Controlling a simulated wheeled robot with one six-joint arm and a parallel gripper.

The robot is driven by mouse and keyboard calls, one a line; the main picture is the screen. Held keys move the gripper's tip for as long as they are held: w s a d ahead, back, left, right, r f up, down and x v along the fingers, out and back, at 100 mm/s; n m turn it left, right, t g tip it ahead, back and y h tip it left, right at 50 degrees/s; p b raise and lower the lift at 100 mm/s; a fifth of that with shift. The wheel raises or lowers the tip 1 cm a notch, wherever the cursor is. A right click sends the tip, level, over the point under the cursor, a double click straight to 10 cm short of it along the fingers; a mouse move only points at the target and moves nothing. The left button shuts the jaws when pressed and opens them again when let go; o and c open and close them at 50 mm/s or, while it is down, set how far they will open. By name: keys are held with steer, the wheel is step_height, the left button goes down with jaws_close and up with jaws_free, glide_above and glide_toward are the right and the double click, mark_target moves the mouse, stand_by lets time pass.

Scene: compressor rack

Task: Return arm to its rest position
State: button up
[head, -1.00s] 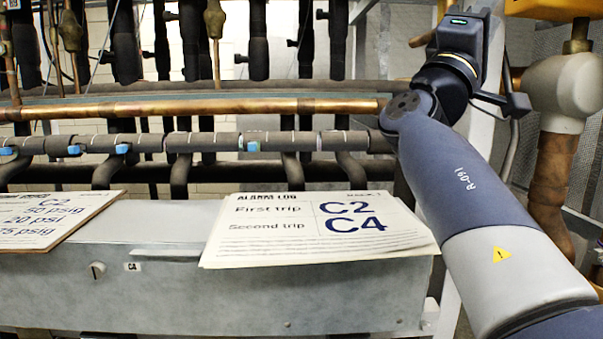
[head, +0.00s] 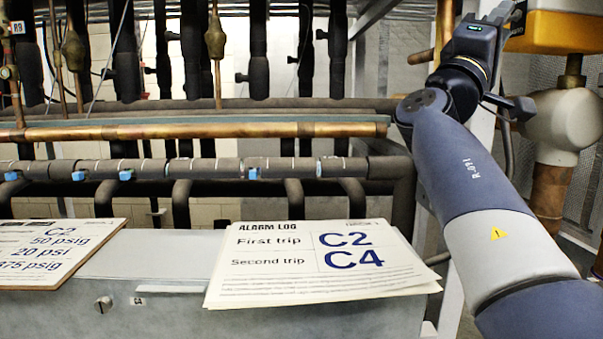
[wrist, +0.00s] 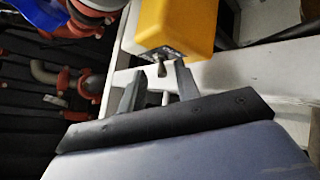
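My arm (head: 475,190) rises along the right side of the head view, bent at a joint, with its wrist (head: 474,38) near the top edge. My gripper (wrist: 159,70) shows in the wrist view with two grey fingers apart and nothing held between them. A yellow box (wrist: 178,25) with a small metal stem (wrist: 162,70) lies beyond the fingertips; the stem appears in the gap, and I cannot tell how far off it is.
An alarm log sheet (head: 290,290) and a second card (head: 50,255) lie on a grey box (head: 150,255). Copper pipe (head: 200,131) and dark pipes cross behind. A white rack post (head: 470,210) and a yellow-topped valve body (head: 565,120) stand close to my arm.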

steer(key=shift+a+r+m+g+y+p, duration=0.15)
steer(key=shift+r+m+g+y+p, duration=0.4)
steer(key=shift+p, duration=1.35)
steer(key=shift+a+r+m+g+y+p, duration=0.15)
steer(key=shift+m+g+p, duration=0.7)
steer(key=shift+p, duration=1)
steer(key=shift+r+g+p, duration=0.15)
steer(key=shift+g+p, duration=0.15)
steer(key=shift+p, duration=0.5)
